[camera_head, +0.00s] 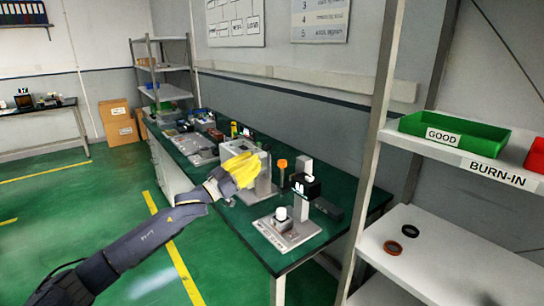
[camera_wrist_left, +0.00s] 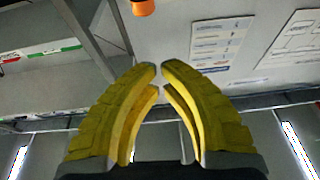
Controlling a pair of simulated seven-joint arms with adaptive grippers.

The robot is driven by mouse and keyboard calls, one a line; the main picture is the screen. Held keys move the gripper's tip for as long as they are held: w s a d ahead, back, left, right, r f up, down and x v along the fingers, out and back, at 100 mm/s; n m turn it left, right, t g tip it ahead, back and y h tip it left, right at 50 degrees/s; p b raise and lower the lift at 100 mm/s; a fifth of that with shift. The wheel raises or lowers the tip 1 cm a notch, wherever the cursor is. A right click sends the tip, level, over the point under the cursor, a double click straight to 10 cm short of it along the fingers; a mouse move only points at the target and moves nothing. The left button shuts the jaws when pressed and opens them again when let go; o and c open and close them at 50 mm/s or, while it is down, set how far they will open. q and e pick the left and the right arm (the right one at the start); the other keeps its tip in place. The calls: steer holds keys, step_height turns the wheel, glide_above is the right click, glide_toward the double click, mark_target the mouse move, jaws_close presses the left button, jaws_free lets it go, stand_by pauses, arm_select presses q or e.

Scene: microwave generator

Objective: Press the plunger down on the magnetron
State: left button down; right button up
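My left gripper (camera_head: 243,168), with yellow fingers, is over the workbench beside a light grey box-like fixture and hides part of it. In the left wrist view its fingertips (camera_wrist_left: 160,68) are together with nothing between them. An orange knob on a thin post (camera_head: 282,164) stands just right of the gripper; an orange end (camera_wrist_left: 143,6) also shows at the top of the wrist view. A grey-white station (camera_head: 288,232) with an upright post and a black head (camera_head: 305,187) stands at the near end, bearing a small white cylinder (camera_head: 281,213). I cannot tell which part is the magnetron's plunger. My right gripper is out of view.
The dark green workbench (camera_head: 240,217) runs back along the wall with several fixtures on it. A shelf rack at right holds a green GOOD bin (camera_head: 452,133) and two small rings (camera_head: 393,248). A dark box (camera_head: 327,208) lies behind the station.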

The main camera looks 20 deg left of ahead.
arm_select(q)
steer(key=shift+s+d+r+h, duration=0.25)
steer(key=shift+s+d+h, duration=0.05)
steer(key=shift+s+d, duration=0.2)
steer(key=shift+w, duration=0.1)
steer(key=x, duration=1)
steer(key=shift+f, duration=2.1)
